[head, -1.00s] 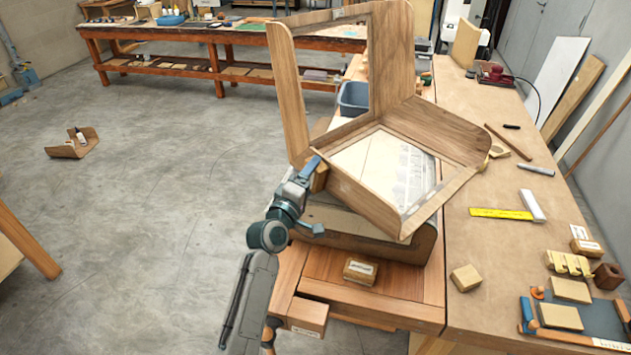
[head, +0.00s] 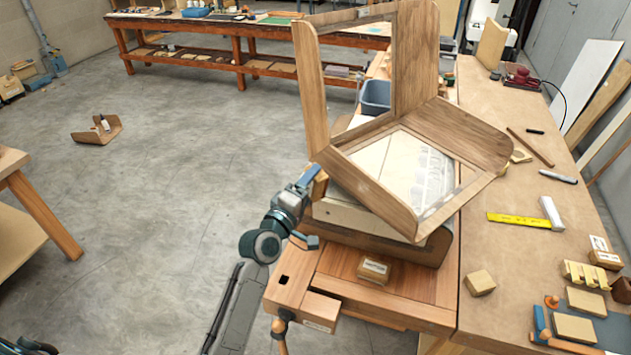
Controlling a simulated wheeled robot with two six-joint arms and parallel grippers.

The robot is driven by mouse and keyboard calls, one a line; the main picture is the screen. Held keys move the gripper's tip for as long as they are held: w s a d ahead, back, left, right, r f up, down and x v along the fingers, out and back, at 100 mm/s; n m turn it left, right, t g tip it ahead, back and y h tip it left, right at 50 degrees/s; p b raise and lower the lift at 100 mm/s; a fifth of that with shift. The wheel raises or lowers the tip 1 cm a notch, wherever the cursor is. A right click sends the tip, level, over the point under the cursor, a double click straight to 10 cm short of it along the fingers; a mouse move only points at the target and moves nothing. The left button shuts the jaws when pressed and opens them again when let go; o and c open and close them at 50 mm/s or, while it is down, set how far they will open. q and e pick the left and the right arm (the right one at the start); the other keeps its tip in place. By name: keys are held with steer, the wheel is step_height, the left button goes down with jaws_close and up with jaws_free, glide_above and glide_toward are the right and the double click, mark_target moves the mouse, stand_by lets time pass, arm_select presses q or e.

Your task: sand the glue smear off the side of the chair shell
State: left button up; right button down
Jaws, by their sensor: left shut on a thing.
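The wooden chair shell (head: 375,195) stands tilted on a block-like support on the bench in the head view, its open frame showing the pale support beneath. My right gripper is out of view.
A labelled block (head: 374,269) lies on the bench's front part, and a plain block (head: 480,282) lies to its right. A yellow rule (head: 518,219) and several small tools lie on the bench top. A blue bin (head: 376,97) stands behind the shell.

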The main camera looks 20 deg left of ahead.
arm_select(q)
steer(key=shift+s, duration=0.1)
steer(key=shift+s+a+p, duration=0.35)
steer(key=shift+s+a, duration=0.5)
steer(key=shift+s, duration=0.3)
steer(key=s+d+f+n+y+b, duration=0.1)
steer(key=s+f+y+b, duration=0.3)
steer(key=s+f+b, duration=0.9)
steer(key=s+f+n, duration=0.1)
steer(key=s+f, duration=0.1)
steer(key=s, duration=0.1)
steer(key=shift+d+n, duration=0.25)
steer(key=shift+n, duration=0.05)
